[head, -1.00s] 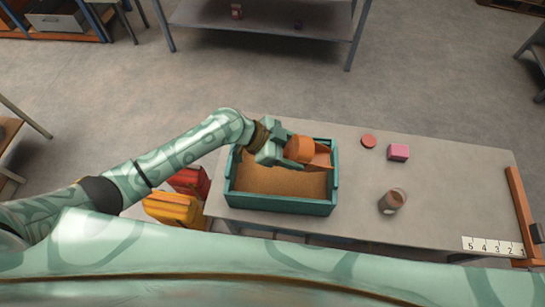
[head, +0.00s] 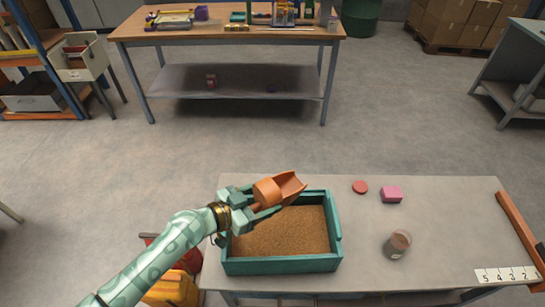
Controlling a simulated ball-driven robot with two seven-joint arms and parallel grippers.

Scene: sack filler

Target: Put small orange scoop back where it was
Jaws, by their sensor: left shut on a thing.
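The small orange scoop (head: 283,187) is held by my left gripper (head: 257,203), which is shut on its handle end. The scoop is above the back left part of a teal box (head: 282,264) filled with brown grainy material (head: 285,233). Its open end points right and away from me. I cannot make out whether anything is in the scoop. The box stands on the left part of a grey table (head: 445,215). My right gripper is not in view.
On the table right of the box are a red disc (head: 360,187), a pink block (head: 391,194) and a jar with brown contents (head: 397,244). A numbered strip (head: 507,274) and a wooden rail (head: 520,232) lie at the right. A workbench (head: 230,33) stands behind, across open floor.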

